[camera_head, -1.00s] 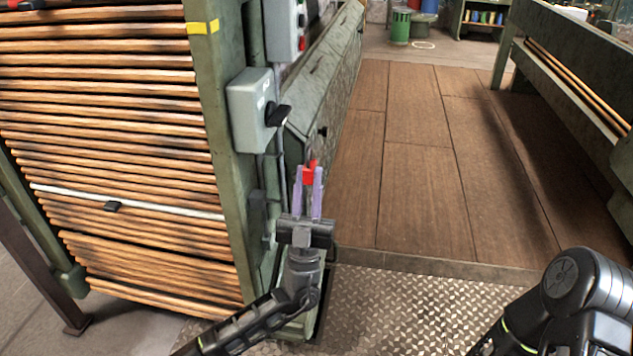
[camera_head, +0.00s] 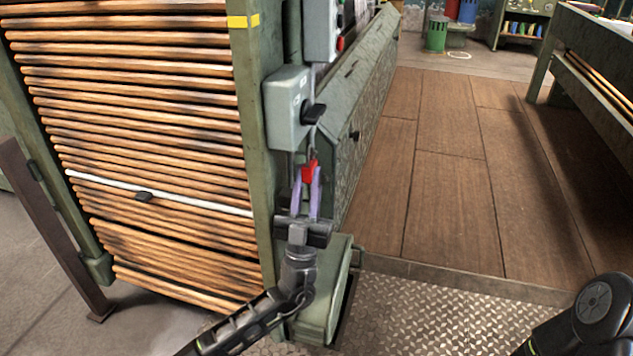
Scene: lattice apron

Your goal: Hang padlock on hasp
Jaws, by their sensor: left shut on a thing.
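The red padlock (camera_head: 310,171) is held between the purple fingertips of my left gripper (camera_head: 308,188). The left gripper is shut on it and points away from me, just below the grey switch box (camera_head: 286,108) on the green machine post. I cannot make out the padlock's shackle clearly. The hasp cannot be told apart at this size; it may be hidden behind the padlock and fingers. Only a dark part of my right arm shows at the lower right; its gripper is out of view.
The switch box has a black rotary handle (camera_head: 313,113) just above the padlock. A rack of wooden slats (camera_head: 150,120) fills the left. A brown floor platform (camera_head: 450,190) lies open to the right, with a green bench (camera_head: 590,70) beyond.

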